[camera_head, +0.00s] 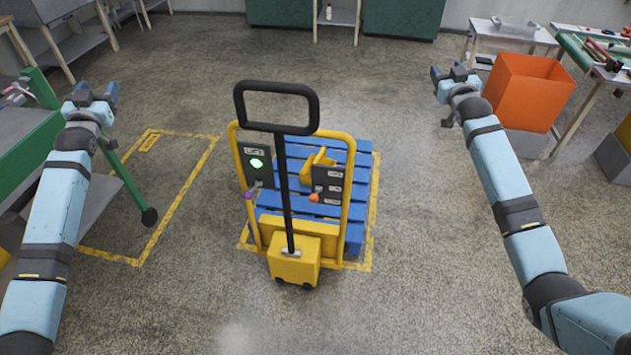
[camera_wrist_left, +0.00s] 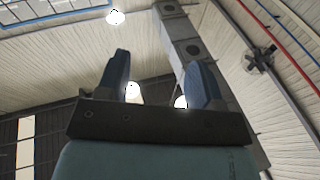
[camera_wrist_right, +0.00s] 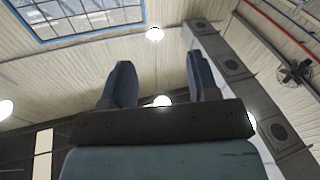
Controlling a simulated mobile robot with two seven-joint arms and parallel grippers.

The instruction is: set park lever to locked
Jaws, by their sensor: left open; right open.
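A yellow pallet truck (camera_head: 293,262) with a black loop handle (camera_head: 277,87) stands in the middle of the head view. Its right dark panel (camera_head: 327,180) has several small labels, too small to read, and a lever with an orange knob (camera_head: 313,198) at its lower left. Its left panel (camera_head: 257,177) reads LIFT, with a lit green lamp (camera_head: 256,163) and a lever with a purple knob (camera_head: 249,195). I cannot tell for sure which is the park lever. My left gripper (camera_head: 93,92) and right gripper (camera_head: 449,76) are open, empty and well away from the truck.
A blue pallet (camera_head: 355,190) lies behind the truck inside yellow floor lines. An orange bin (camera_head: 527,92) stands at the right. The floor before the truck is clear.

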